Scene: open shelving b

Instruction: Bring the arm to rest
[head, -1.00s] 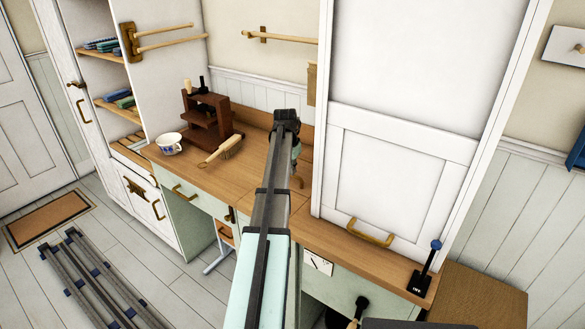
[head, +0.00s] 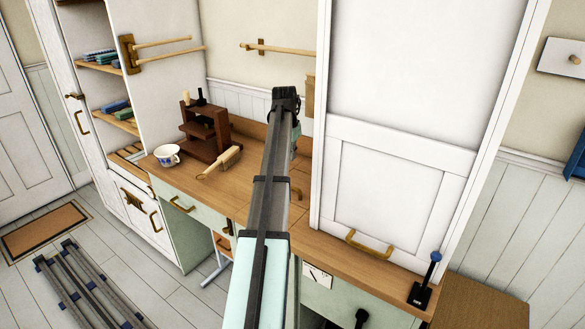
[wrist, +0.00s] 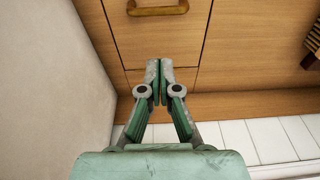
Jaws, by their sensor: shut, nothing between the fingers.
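My gripper (wrist: 160,82) shows in the wrist view with its two green-grey fingers together and nothing between them. It is above the wooden counter (wrist: 235,60), close to a brass handle (wrist: 158,9) set on the wood. A pale panel (wrist: 45,90) stands to its left. I cannot tell the height of the fingers above the wood.
A tall white sliding door (head: 400,80) stands close on the right. A blue-knobbed lever (head: 427,280) is at the front right.

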